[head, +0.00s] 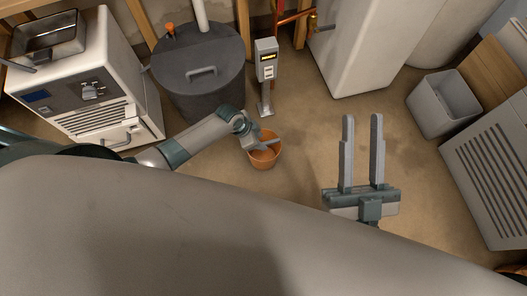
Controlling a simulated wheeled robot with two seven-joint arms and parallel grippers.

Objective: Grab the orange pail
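The orange pail (264,160) stands upright on the floor near the middle of the head view, with its open top facing up. My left gripper (266,144) reaches in from the left and is at the pail's top, with its finger parts over the rim and opening. The gripper hides part of the far rim. The fingers are too small and overlapped to tell whether they are closed on the pail. My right gripper (362,119) is open and empty, to the right of the pail, with its two long fingers apart and pointing up the picture.
A dark lidded round tank (200,75) and a grey post with a small display box (266,62) stand behind the pail. A white machine (85,85) is at left. A grey bin (445,105) and a slatted grey unit (490,165) are at right.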

